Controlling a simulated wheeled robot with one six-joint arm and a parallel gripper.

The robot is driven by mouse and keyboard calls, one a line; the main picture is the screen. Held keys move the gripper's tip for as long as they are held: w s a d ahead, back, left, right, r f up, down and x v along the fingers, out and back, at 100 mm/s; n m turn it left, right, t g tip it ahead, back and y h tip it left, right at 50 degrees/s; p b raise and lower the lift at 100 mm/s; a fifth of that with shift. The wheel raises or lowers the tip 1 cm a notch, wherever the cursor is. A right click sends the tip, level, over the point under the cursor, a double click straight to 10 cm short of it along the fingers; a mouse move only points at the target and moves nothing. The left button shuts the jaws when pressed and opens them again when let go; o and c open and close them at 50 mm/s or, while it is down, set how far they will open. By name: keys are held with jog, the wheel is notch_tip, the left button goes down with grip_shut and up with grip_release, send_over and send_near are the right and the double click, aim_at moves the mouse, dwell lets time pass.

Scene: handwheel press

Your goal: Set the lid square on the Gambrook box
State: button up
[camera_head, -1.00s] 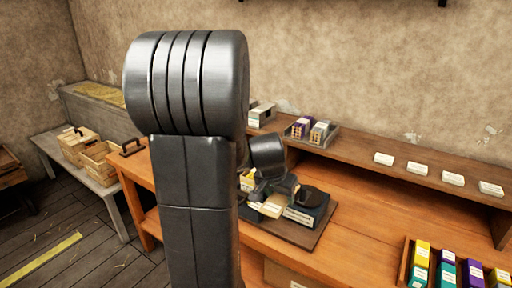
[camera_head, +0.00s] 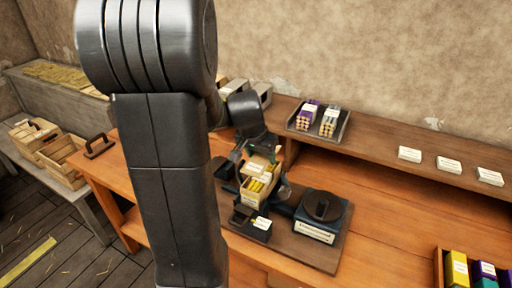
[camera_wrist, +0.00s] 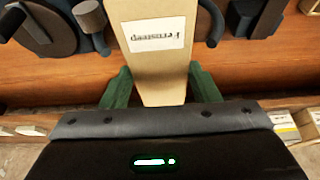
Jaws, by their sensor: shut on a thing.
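My gripper (camera_wrist: 160,88) is shut on a tan lid (camera_wrist: 158,75) with a white label that seems to read "Fernsteep", not Gambrook. In the head view my gripper (camera_head: 258,158) is over the dark work board, with the held lid (camera_head: 262,166) just above an open tan box (camera_head: 256,190). The box has yellow contents and a white label too small to read. I cannot tell whether the lid touches the box. The box stands among the dark parts of a fixture (camera_head: 284,192). In the wrist view the lid hides what lies beneath it.
A dark round knob (camera_head: 322,205) on a labelled base stands to the right on the board (camera_head: 300,250). A tray of bundled sticks (camera_head: 318,121) and white cards (camera_head: 410,154) are on the back shelf.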

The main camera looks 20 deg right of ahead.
aim_at(261, 178)
jog(key=shift+s+f+b, duration=0.2)
jog(key=shift+f+b, duration=0.15)
jog(key=shift+f, duration=0.2)
jog(key=shift+w+f+b, duration=0.1)
jog(key=shift+f+b, duration=1.65)
jog(key=shift+f, duration=0.35)
jog(key=shift+f+b, duration=0.15)
jog(key=shift+b, duration=0.15)
jog(key=o, duration=1.1)
jog(key=shift+c, duration=0.2)
jog(key=v, duration=1.4)
